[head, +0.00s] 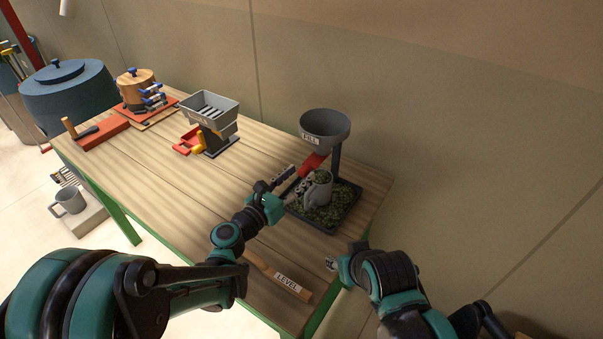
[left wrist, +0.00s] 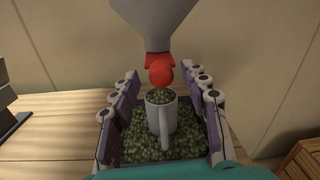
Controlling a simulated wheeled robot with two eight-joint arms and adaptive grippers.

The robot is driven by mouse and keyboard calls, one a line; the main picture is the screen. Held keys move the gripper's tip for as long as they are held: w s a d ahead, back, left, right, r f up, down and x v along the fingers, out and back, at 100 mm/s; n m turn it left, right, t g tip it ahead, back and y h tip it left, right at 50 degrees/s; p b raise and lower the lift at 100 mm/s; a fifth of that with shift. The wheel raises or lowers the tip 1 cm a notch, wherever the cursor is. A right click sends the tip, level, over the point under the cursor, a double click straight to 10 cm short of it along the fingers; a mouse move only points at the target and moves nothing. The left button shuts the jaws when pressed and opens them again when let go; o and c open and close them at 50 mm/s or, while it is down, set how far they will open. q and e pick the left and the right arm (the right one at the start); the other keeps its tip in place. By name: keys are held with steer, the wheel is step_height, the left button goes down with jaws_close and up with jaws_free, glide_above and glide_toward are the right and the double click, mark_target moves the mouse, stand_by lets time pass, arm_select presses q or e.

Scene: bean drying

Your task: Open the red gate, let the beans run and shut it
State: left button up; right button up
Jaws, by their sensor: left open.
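A grey hopper (head: 325,128) stands on a post at the far right of the table. It shows from close up in the left wrist view (left wrist: 155,18). The red gate (head: 313,163) is under its spout; in the left wrist view its rounded red end (left wrist: 160,74) hangs just above the mug. The grey mug (left wrist: 158,122) stands upright, heaped with green beans, its handle toward my left wrist camera. It stands in a dark tray (head: 349,217) with beans spread around it. My left gripper (head: 293,184) is open, its fingers spread either side of the mug. My right gripper (head: 333,263) is near the table's front edge.
A wooden stick marked LEVEL (head: 284,281) lies at the front edge between my arms. A grey slotted box on a stand (head: 210,108), a wooden pot (head: 136,87), and a red block (head: 100,133) stand farther left. The table's middle is clear.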

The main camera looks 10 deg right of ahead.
arm_select(q)
steer(key=v, duration=1)
stand_by(0.8)
arm_select(e)
jaws_close()
stand_by(0.6)
stand_by(0.5)
